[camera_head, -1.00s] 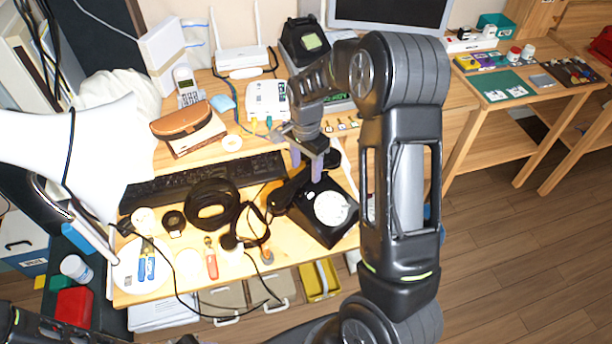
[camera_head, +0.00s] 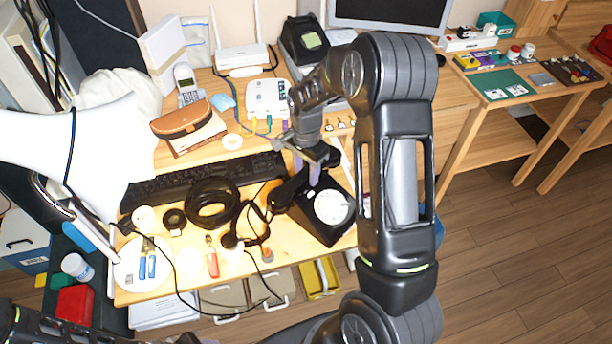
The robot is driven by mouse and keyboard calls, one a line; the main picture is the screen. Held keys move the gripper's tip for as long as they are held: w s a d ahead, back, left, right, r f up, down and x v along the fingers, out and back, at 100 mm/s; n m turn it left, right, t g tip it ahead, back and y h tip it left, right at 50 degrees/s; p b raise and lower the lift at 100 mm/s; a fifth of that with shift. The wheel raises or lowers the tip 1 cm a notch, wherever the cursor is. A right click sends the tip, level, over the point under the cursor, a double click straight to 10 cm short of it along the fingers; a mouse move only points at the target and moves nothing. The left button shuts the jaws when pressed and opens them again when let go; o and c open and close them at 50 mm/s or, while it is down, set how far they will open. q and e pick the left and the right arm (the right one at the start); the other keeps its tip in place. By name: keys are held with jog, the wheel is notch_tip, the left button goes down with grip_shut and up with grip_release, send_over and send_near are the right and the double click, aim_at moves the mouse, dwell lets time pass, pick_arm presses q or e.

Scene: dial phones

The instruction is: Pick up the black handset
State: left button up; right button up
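The black telephone (camera_head: 312,228) with a white dial (camera_head: 331,207) stands near the front edge of the desk. Its black handset (camera_head: 284,194) lies across the top at the back of the phone; its left end shows, and the rest is partly hidden by my gripper. My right gripper (camera_head: 305,175) is directly over the handset, pointing down, with its two grey-purple fingers apart, one on each side of the handset's middle as far as I can see. I cannot tell whether they touch it. My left gripper is out of view.
A black keyboard (camera_head: 165,187), a black ring-shaped object (camera_head: 212,203) and the curled cord (camera_head: 250,222) lie left of the phone. A white router box (camera_head: 267,97) stands behind. Open floor (camera_head: 500,260) lies right.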

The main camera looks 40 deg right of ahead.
aim_at(306, 171)
grip_shut()
jog(key=shift+r, duration=0.1)
dwell(0.6)
notch_tip(306, 171, up, 10)
jog(key=shift+b, duration=0.5)
dwell(0.4)
